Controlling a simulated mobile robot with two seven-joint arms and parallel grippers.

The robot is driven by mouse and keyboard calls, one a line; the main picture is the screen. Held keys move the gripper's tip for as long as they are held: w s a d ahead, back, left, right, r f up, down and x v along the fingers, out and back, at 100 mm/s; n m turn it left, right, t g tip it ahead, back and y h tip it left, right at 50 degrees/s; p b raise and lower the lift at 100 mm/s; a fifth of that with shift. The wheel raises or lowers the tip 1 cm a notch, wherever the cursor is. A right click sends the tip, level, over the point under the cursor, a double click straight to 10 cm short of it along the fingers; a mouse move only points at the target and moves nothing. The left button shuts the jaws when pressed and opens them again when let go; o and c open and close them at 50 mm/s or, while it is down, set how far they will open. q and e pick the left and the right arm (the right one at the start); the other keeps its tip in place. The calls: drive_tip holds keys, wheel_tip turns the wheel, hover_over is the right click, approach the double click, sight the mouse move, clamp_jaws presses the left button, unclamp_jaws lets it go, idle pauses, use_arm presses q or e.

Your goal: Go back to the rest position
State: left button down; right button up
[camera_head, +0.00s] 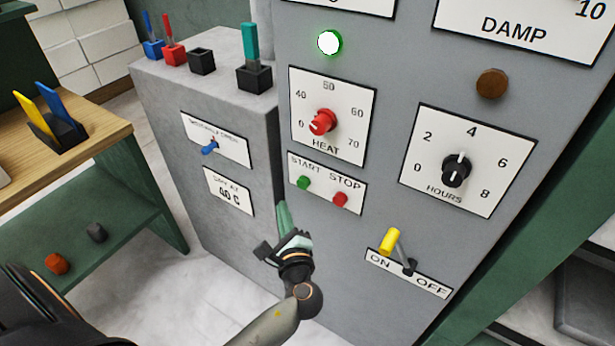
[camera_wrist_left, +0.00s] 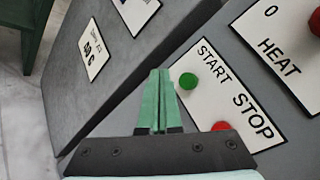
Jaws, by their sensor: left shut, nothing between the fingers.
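My left gripper (camera_head: 283,222) is in front of the grey control panel (camera_head: 265,120), just below and left of the START/STOP plate (camera_head: 315,178). Its green fingers are shut together with nothing between them, as the left wrist view (camera_wrist_left: 157,100) also shows. The green START button (camera_head: 304,182) is close to the right of the fingertips, and the red STOP button (camera_head: 340,199) is farther right. I cannot tell whether the fingertips touch the panel. My right gripper is not in view.
The yellow-handled ON/OFF lever (camera_head: 390,240) sticks out right of my left gripper. The red HEAT knob (camera_head: 322,121) and black HOURS knob (camera_head: 456,170) are above. A green lamp (camera_head: 329,42) is lit. A wooden-topped bench (camera_head: 95,135) stands left, with pale floor between.

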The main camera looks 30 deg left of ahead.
use_arm(q)
drive_tip(key=s+d+f+n+g+h, duration=0.2)
drive_tip(key=s+d+f+n+h, duration=0.15)
drive_tip(key=f, duration=0.35)
drive_tip(key=s+d+f+n+g+h, duration=0.1)
drive_tip(key=s+d+f+n+h, duration=0.15)
drive_tip(key=s+f+h, duration=0.4)
drive_tip(key=s+d+f+n+h, duration=0.3)
drive_tip(key=s+d+n, duration=0.2)
drive_tip(key=n, duration=0.5)
drive_tip(key=shift+s+d+f+g+h, duration=0.15)
drive_tip(key=shift+s+d+g+h, duration=0.15)
drive_tip(key=shift+s, duration=0.9)
